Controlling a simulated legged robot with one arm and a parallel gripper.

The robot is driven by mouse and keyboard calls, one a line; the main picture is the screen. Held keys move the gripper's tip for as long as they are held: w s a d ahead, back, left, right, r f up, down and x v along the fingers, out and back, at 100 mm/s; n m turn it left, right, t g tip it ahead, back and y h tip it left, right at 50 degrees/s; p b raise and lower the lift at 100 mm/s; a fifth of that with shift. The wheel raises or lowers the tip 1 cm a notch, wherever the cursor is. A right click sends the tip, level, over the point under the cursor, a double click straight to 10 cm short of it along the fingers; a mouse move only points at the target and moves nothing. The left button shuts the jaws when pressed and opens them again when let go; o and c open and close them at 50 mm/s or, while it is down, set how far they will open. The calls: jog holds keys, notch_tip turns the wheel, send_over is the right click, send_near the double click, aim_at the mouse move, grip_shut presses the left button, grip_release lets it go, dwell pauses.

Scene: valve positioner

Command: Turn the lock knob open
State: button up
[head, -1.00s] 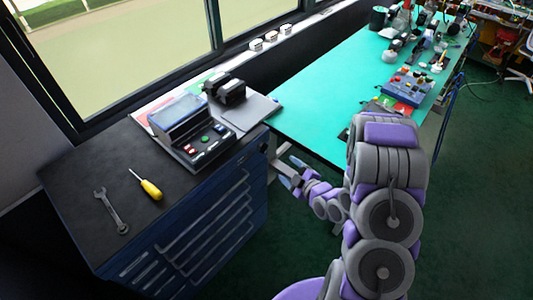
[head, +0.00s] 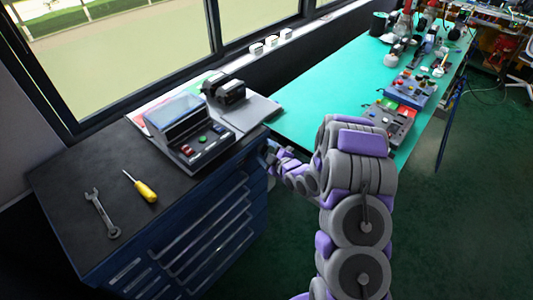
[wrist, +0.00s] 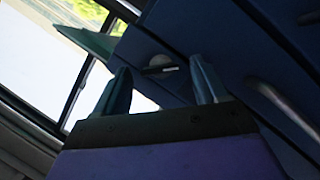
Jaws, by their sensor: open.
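A round pale knob-like piece with a dark bar across it (wrist: 160,61) shows on the blue face of the tool cabinet in the wrist view. I take it to be the lock knob, but its turn position is unclear. My gripper (wrist: 158,74) is open, with one finger on either side of that piece in the picture; I cannot tell the remaining distance, and no contact shows. In the head view, my gripper (head: 268,153) is at the cabinet's upper right front corner, and the knob is hidden there.
The blue drawer cabinet (head: 215,222) has a black top holding a wrench (head: 102,213), a yellow screwdriver (head: 145,190) and a control box (head: 190,132). A teal workbench (head: 325,105) with several devices stands to the right. Dark green floor (head: 455,220) is open at right.

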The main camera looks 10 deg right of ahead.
jog(key=shift+w+a+f, duration=0.15)
jog(key=shift+w, duration=0.15)
jog(key=shift+c, duration=0.2)
jog(key=c, duration=1)
